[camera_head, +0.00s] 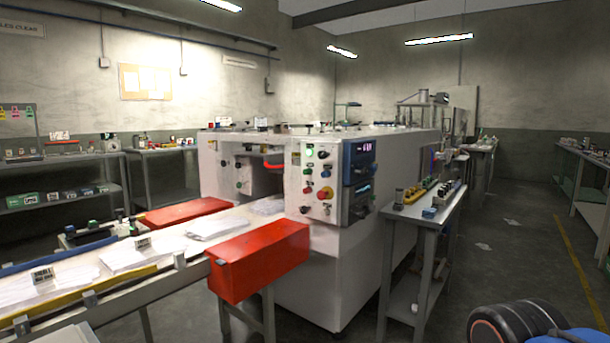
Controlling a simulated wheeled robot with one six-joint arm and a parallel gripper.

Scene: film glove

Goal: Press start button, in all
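A large white machine (350,260) stands in the middle of the room. The control panel (315,180) on its front right holds several small buttons and knobs. A bright green button (310,152) is at the top left of the panel. No label is readable, so I cannot tell which one is marked start. Part of my arm (515,322), black with an orange ring, shows at the bottom right, well short of the panel. My gripper is not in view.
A red box (258,260) juts out before the panel on the left. A conveyor (110,290) with white sheets runs into the machine. A narrow grey bench (432,214) with small items stands right of the panel. The floor aisle (520,240) at right is largely open.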

